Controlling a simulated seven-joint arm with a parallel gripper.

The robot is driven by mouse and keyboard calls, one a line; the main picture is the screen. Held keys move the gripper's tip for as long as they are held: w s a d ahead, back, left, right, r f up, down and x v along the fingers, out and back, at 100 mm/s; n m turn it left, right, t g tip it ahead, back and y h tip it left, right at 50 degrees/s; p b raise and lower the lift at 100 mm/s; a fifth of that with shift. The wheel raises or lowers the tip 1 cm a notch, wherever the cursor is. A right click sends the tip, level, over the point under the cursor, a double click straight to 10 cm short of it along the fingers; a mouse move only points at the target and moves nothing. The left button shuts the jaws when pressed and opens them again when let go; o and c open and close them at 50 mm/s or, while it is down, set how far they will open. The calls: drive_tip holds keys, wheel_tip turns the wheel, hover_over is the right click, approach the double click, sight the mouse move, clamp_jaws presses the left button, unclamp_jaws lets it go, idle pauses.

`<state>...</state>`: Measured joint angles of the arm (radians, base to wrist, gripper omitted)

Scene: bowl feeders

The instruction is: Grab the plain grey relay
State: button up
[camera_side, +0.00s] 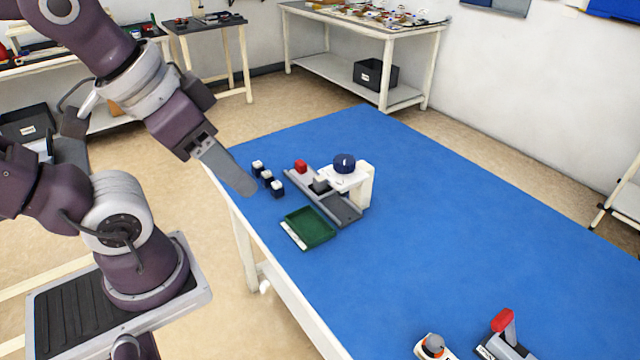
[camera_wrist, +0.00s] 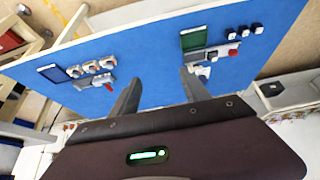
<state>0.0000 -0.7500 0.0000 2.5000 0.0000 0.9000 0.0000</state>
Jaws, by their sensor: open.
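My gripper (camera_side: 246,186) is in the air over the left edge of the blue table. In the wrist view its two fingers (camera_wrist: 160,92) are apart with nothing between them. A small grey block (camera_side: 320,184), possibly the plain grey relay, sits on a grey track (camera_side: 338,207) beside a white stand (camera_side: 362,188) with a dark blue bowl (camera_side: 344,164). Several dark blocks with white tops (camera_side: 277,189) stand in a row left of the track. Markings are too small to read.
A green tray (camera_side: 318,236) lies in front of the track; it also shows in the wrist view (camera_wrist: 192,41). A second station with a red-handled device (camera_side: 503,322) and an orange-white item (camera_side: 432,346) is at the near edge. The table's right side is clear.

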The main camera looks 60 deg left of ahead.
drive_tip(key=m+t+y, duration=0.1)
drive_tip(key=t+y, duration=0.1)
drive_tip(key=t, duration=0.2)
hover_over(315, 180)
drive_tip(key=s, duration=0.2)
wheel_tip(315, 180, down, 20)
drive_tip(key=s+f+t, duration=0.1)
drive_tip(key=f, duration=0.2)
drive_tip(key=s+f+t+h, duration=0.1)
drive_tip(key=f, duration=0.2)
drive_tip(key=s+f+n+t+h, duration=0.1)
drive_tip(key=f, duration=0.2)
drive_tip(key=shift+s+f+t, duration=0.15)
drive_tip(key=shift+f+t, duration=0.1)
drive_tip(key=shift+t, duration=0.15)
drive_tip(key=x, duration=0.6)
drive_tip(key=shift+w+d+f, duration=0.1)
drive_tip(key=shift+w+f, duration=0.2)
drive_tip(key=shift+f, duration=0.1)
clamp_jaws()
